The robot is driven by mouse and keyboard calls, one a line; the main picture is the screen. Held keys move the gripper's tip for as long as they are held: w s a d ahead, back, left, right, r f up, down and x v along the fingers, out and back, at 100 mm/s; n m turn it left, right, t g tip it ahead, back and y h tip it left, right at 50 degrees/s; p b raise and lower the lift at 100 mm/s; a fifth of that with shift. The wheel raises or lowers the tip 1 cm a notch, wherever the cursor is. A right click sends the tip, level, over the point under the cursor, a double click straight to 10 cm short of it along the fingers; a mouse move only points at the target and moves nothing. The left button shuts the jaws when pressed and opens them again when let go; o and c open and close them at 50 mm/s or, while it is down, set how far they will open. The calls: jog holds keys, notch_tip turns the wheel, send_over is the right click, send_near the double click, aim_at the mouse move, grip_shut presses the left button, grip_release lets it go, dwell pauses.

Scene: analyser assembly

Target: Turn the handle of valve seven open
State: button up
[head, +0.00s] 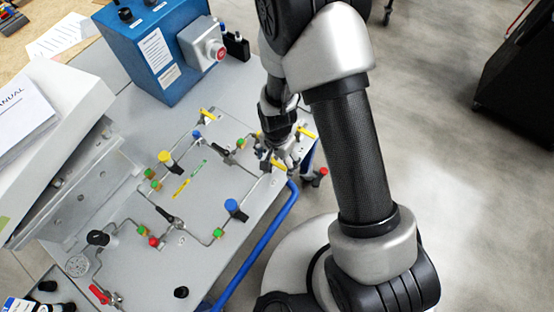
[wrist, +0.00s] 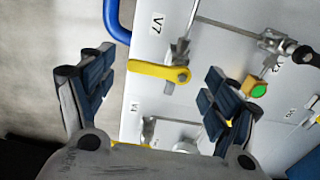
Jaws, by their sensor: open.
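The yellow lever handle (wrist: 158,71) sits beside the label V7 (wrist: 158,22) in the wrist view. It lies sideways in the picture, roughly across its metal valve stem and pipe (wrist: 181,48), with its round pivot end at the right. My gripper (wrist: 160,66) is open, with one dark-padded finger left of the handle and the other right of it. I see no contact between fingers and handle. In the head view my gripper (head: 282,153) hangs over the panel's right edge, and it partly hides the valve there.
The grey panel (head: 215,258) carries thin pipes and several coloured valves. A green-capped fitting (wrist: 258,90) is close to my right finger. A blue rail (head: 258,252) runs along the panel's edge. A blue box (head: 125,50) with a red button stands at the back.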

jog(key=c, duration=1.1)
jog(key=shift+o, duration=0.2)
jog(key=shift+n, duration=0.3)
jog(key=n, duration=0.2)
jog(key=n+b, duration=0.1)
jog(key=shift+w+d+f+n, duration=0.1)
jog(key=shift+w+d+n, duration=0.2)
jog(key=shift+w, duration=0.1)
jog(key=n, duration=0.2)
jog(key=w+n, duration=0.1)
jog(key=n, duration=0.1)
jog(key=shift+n+b, duration=0.3)
jog(key=n, duration=0.2)
jog(key=w+n, duration=0.1)
jog(key=n, duration=0.1)
jog(key=shift+a+n+b, duration=0.2)
jog(key=shift+n+b, duration=0.1)
jog(key=shift+w+a+n, duration=0.15)
jog(key=shift+w+n, duration=0.05)
jog(key=shift+n, duration=0.9)
jog(key=shift+w+a+n, duration=0.15)
jog(key=shift+n, duration=0.95)
